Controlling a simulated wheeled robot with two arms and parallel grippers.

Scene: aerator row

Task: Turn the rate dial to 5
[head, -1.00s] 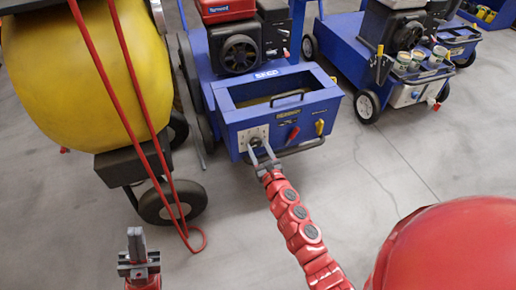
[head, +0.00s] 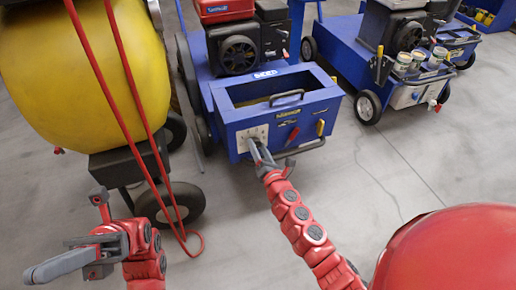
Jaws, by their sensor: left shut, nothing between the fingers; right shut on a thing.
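The rate dial sits on the pale plate (head: 258,133) at the front left corner of the blue aerator (head: 232,143). My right gripper (head: 254,147) reaches up to this plate and is shut on the rate dial. Its fingers hide most of the dial, and the scale marks are too small to read. My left gripper (head: 36,272) is shut and empty at the lower left, well away from the aerator, with its fingers pointing left.
Red and yellow levers (head: 293,134) and a dark handlebar (head: 302,149) are just right of the plate. A yellow tank (head: 85,75) on wheels with a red hose (head: 133,85) stands left. Another blue machine (head: 340,50) stands at right. The floor between is clear.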

